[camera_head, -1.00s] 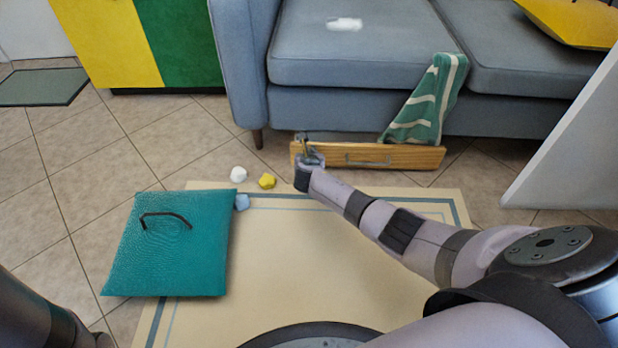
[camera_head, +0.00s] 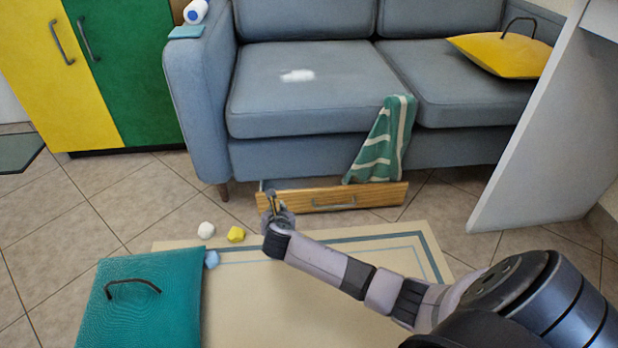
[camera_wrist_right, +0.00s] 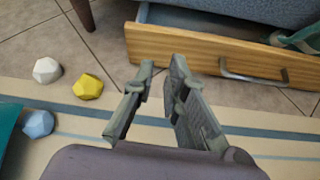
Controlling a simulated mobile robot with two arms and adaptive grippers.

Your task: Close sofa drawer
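The sofa drawer (camera_head: 385,195) has a wooden front with a grey handle and stands pulled out under the blue sofa (camera_head: 300,155). In the right wrist view the drawer front (camera_wrist_right: 190,50) lies ahead, and its open inside shows behind the front's top edge. My right gripper (camera_head: 270,198) is at the left end of the drawer front, left of the handle. In the wrist view its fingers (camera_wrist_right: 160,85) are apart with nothing between them; whether they touch the wood I cannot tell. My left gripper is not in view.
A green striped towel (camera_head: 385,140) hangs from the seat over the drawer's right part. White (camera_head: 206,230), yellow (camera_head: 236,234) and blue (camera_head: 211,259) lumps lie left of my right arm. A teal cushion (camera_head: 150,310) lies on the rug's left. A white panel (camera_head: 530,140) stands right.

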